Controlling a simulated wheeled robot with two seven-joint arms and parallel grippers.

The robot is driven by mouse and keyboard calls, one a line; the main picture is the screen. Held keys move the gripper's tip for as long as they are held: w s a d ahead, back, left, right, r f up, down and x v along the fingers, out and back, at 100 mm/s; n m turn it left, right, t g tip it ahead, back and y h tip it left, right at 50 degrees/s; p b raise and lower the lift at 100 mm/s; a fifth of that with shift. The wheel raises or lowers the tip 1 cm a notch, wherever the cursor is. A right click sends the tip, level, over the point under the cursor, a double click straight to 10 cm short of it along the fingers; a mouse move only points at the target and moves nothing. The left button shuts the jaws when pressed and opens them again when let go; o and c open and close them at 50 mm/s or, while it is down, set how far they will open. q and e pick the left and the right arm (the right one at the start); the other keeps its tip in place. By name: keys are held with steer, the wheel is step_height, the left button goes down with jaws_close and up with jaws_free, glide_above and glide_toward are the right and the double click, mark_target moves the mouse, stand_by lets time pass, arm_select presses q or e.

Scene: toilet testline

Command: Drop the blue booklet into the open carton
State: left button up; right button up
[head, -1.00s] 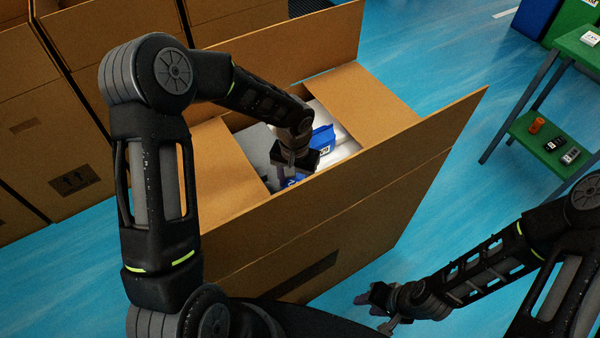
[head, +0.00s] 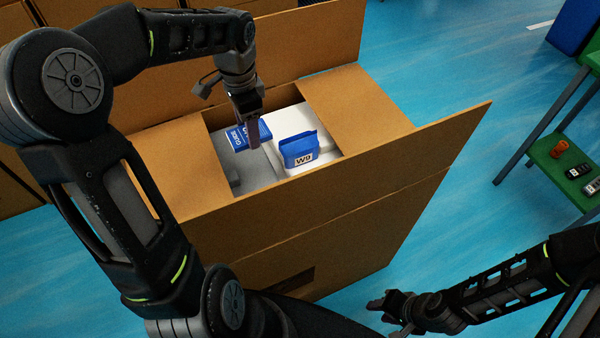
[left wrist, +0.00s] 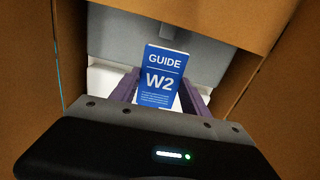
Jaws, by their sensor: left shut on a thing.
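The blue booklet, marked GUIDE W2 (left wrist: 160,76), stands between the two purple fingers of my left gripper (left wrist: 157,88) in the left wrist view. In the head view my left gripper (head: 254,138) points down over the back left of the carton opening, shut on the booklet (head: 238,138). The open carton (head: 380,185) has its flaps spread. It holds white and grey things and a blue pack marked W9 (head: 298,152), to the right of the booklet. I cannot tell how far the booklet is above the contents. My right gripper (head: 384,304) is low in front of the carton; its fingers are unclear.
The carton's raised back flap (head: 310,40) and front flap (head: 400,150) stand around the opening. Other brown cartons are behind at the left. A green shelf table (head: 565,165) with small items is at the right. Blue floor between is clear.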

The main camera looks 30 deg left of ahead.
arm_select(q)
steer(key=shift+s+r+m, duration=0.1)
steer(key=shift+r+m, duration=0.2)
steer(key=shift+r, duration=0.05)
steer(key=shift+a, duration=0.1)
steer(key=shift+s, duration=0.1)
step_height(320, 180, down, 6)
steer(key=shift+f, duration=0.15)
steer(key=shift+f+b, duration=0.3)
steer(key=shift+f, duration=1.6)
steer(key=shift+f, duration=0.1)
steer(key=shift+f+b, duration=0.4)
steer(key=shift+f, duration=0.1)
